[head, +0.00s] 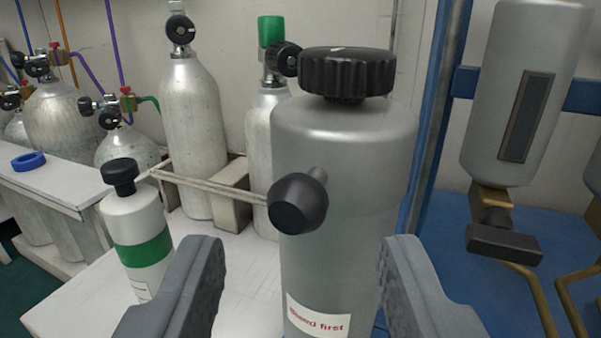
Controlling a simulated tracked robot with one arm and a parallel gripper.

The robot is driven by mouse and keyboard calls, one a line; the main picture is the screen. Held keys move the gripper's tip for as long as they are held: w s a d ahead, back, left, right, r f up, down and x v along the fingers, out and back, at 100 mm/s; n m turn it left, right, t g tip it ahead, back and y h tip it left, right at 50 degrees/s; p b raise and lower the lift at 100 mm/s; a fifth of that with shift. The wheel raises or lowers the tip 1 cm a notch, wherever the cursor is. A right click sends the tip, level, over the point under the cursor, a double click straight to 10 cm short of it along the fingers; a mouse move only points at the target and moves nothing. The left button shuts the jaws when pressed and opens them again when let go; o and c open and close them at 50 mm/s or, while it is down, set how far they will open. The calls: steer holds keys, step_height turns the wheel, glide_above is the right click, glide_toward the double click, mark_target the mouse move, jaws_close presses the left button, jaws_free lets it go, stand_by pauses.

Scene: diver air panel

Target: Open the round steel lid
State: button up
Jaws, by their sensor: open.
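A tall grey steel canister (345,200) stands upright in front of me. Its rounded steel top (300,112) carries a wide black ribbed knob (346,72). I cannot make out a clear seam between a lid and the body. A smaller black knob (299,204) on a short stem sticks out of the canister's side toward me. A label (318,317) low on the canister reads "Bleed first". My gripper (303,250) is open and empty. Its fingers show to the left and right of the canister's lower part, below both knobs; I cannot tell their distance from it.
A small white bottle with a green band (140,235) stands at left on the white bench (75,300). Gas cylinders (195,130) stand behind, near a wooden rack (225,190). A blue post (425,130) and a hanging grey cylinder (525,80) with brass pipes are at right.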

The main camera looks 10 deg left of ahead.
mark_target(295, 216)
steer(key=shift+w+a+b, duration=0.15)
steer(key=shift+w+b, duration=0.05)
steer(key=shift+w, duration=0.8)
steer(key=shift+w+a+b, duration=0.15)
steer(key=shift+w+b, duration=0.05)
steer(key=shift+w, duration=0.8)
jaws_close()
